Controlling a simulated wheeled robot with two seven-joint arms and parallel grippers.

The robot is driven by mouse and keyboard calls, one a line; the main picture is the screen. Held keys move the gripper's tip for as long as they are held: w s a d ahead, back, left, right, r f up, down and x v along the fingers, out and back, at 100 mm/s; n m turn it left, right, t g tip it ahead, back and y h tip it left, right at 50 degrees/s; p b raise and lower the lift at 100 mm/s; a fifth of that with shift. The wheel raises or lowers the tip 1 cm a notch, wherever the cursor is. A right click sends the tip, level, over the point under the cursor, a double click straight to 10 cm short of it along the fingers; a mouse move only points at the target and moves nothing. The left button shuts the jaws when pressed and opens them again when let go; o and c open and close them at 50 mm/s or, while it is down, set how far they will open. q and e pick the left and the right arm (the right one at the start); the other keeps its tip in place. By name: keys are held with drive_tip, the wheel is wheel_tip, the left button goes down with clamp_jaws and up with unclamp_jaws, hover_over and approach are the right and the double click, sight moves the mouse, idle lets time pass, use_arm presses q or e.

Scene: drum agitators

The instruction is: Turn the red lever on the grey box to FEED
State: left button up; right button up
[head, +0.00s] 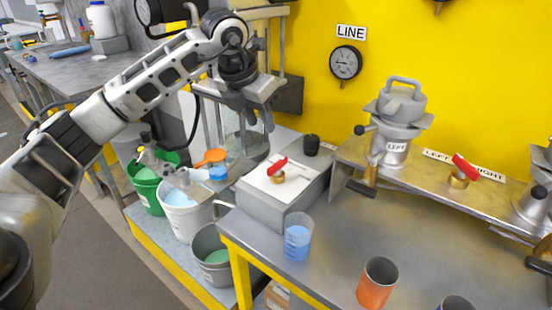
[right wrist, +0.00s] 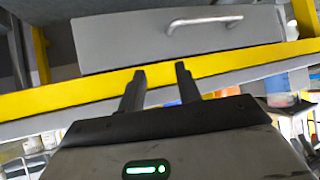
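The grey box (head: 262,208) stands at the left end of the grey bench. On its pale top is a red lever (head: 279,166) on a brass fitting (head: 277,177). The lever slants up to the right; its markings are too small to read, so I cannot tell where FEED is. My left gripper (head: 259,127) hangs above and slightly left of the lever, fingers down, apart and empty, not touching it. My right gripper (right wrist: 160,72) shows in the right wrist view, with fingers apart and nothing between them, facing a yellow-edged bench and a grey drawer front (right wrist: 185,38).
A second red lever (head: 465,167) sits on the rear shelf, right of the LEFT agitator (head: 396,125). A beaker of blue liquid (head: 298,238) and an orange cup (head: 377,284) stand in front. Buckets (head: 183,215) are at left.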

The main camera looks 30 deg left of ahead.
sight(277, 163)
use_arm(q)
drive_tip(key=p+x, duration=0.1)
drive_tip(key=x, duration=1.3)
drive_tip(key=shift+w+f, duration=0.15)
clamp_jaws()
